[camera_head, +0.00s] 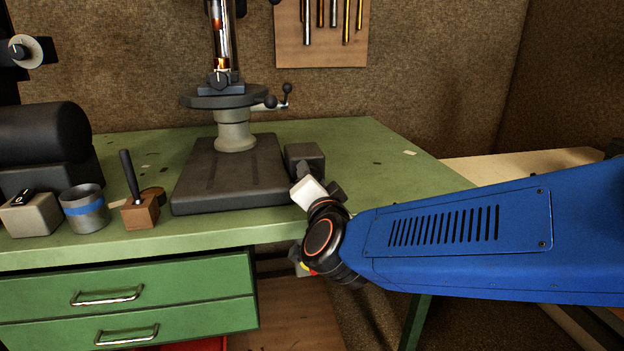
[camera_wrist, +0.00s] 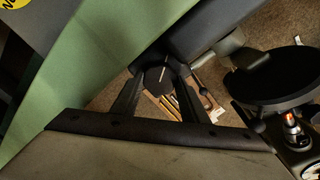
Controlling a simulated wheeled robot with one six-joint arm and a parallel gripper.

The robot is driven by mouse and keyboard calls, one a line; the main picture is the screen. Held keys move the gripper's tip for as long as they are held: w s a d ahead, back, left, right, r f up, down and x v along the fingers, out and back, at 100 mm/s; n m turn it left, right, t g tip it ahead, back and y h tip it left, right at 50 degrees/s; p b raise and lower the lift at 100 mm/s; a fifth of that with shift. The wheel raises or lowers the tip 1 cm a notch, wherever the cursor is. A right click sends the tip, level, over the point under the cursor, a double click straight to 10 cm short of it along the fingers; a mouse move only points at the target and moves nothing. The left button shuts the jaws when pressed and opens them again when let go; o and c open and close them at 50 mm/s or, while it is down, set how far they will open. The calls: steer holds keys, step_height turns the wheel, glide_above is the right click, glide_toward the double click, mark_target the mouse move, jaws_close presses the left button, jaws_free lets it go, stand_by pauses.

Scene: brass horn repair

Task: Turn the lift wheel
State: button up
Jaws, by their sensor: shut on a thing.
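A small dark wheel with a pale line across its face (camera_wrist: 157,77) sits on the near side of a dark grey box (camera_wrist: 200,28); I take it to be the lift wheel. In the wrist view my gripper (camera_wrist: 157,80) has one black finger on each side of the wheel and is shut on it. In the head view the box (camera_head: 304,154) stands at the right of the press base, and my gripper (camera_head: 308,176) reaches its front side. The wheel is mostly hidden there by the gripper.
The press has a heavy base plate (camera_head: 228,178), a pale column and a round table (camera_head: 214,97) with a knobbed lever. A blue-banded cup (camera_head: 84,211) and a wooden block with a dark-handled tool (camera_head: 140,211) stand left. The bench's right side is mostly clear.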

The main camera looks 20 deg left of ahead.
steer(key=m, duration=0.7)
steer(key=shift+d+f+g, duration=0.1)
steer(key=shift+f+g, duration=0.1)
steer(key=shift+g, duration=0.2)
steer(key=m, duration=0.3)
steer(key=shift+y, duration=0.3)
steer(key=shift+f+m+y, duration=0.15)
steer(key=shift+m+y, duration=0.15)
steer(key=shift+m, duration=1.8)
steer(key=o, duration=1)
steer(key=v, duration=1.7)
steer(key=shift+s+d+r, duration=0.1)
steer(key=shift+d+r, duration=0.15)
steer(key=shift+r, duration=0.15)
